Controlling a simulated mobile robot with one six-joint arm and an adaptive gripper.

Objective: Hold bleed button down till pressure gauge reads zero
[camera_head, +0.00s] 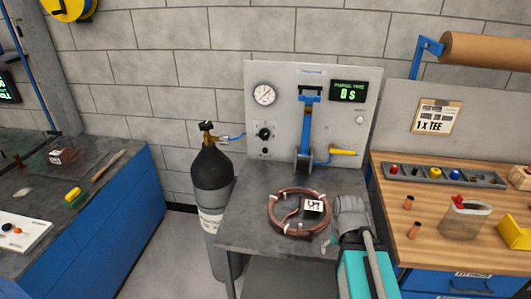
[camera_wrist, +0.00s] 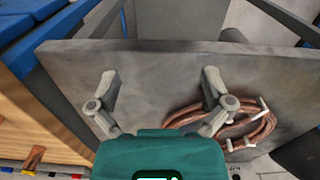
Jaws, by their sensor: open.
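A grey test panel (camera_head: 322,120) stands upright against the wall at the back of a grey metal bench (camera_head: 250,225). A round white pressure gauge (camera_head: 264,93) sits at its upper left; its reading is too small to tell. Below it are a black knob (camera_head: 264,133) and a small fitting (camera_head: 264,153). A small pale round button (camera_head: 360,120) sits under the green-lit display (camera_head: 347,91); I cannot tell which part is the bleed button. My gripper (camera_head: 348,212) is over the bench's right side, away from the panel. In the wrist view my gripper (camera_wrist: 161,80) is open and empty.
A copper coil (camera_head: 275,230) with a tag lies beside my gripper; it also shows in the wrist view (camera_wrist: 190,118). A blue lever (camera_head: 306,120) and yellow handle (camera_head: 343,152) stick out from the panel. A gas cylinder (camera_head: 211,190) stands left; a cluttered wooden workbench (camera_head: 395,245) adjoins right.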

